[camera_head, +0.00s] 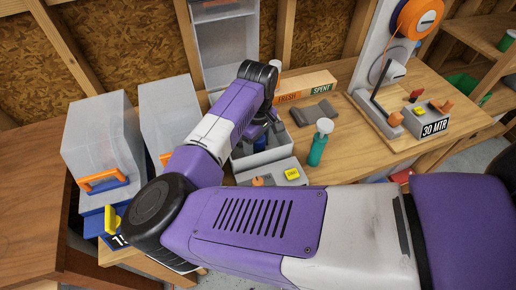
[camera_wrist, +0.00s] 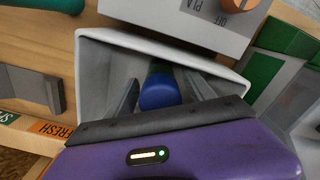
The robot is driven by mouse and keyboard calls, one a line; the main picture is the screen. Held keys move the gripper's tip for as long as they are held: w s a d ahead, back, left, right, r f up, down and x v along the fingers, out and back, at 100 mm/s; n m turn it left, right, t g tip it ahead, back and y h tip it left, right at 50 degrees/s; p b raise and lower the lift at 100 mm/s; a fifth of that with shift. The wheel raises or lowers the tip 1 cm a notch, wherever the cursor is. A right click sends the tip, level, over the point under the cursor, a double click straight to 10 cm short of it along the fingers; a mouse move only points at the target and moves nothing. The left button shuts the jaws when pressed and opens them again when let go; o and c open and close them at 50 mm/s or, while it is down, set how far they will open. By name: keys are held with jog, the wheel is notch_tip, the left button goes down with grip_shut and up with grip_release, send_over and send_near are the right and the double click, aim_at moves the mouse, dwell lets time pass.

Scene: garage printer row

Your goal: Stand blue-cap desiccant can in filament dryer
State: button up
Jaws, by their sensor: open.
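An open pale-walled bay (camera_wrist: 95,75) shows in the wrist view, and its wall also shows in the head view (camera_head: 247,161). A grey panel marked PLA and OFF (camera_wrist: 185,20) adjoins it; together they look like the filament dryer. The blue-cap desiccant can (camera_wrist: 158,94) is inside the bay, with its blue cap towards the wrist camera and a little green body beyond. My gripper (camera_wrist: 160,98) is open, with one finger on each side of the can. Finger contact and the can's base are hidden.
A teal bottle with a white top (camera_head: 317,146) stands right of the bay. A dark grey block (camera_head: 314,111) and a FRESH/SPENT strip (camera_head: 303,88) lie behind. A spool stand with a 30 MTR box (camera_head: 425,122) is at right. Clear bench lies between.

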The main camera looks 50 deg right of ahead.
notch_tip(320, 180, up, 10)
jog(key=shift+r+b, duration=0.25)
jog(key=shift+b, duration=0.6)
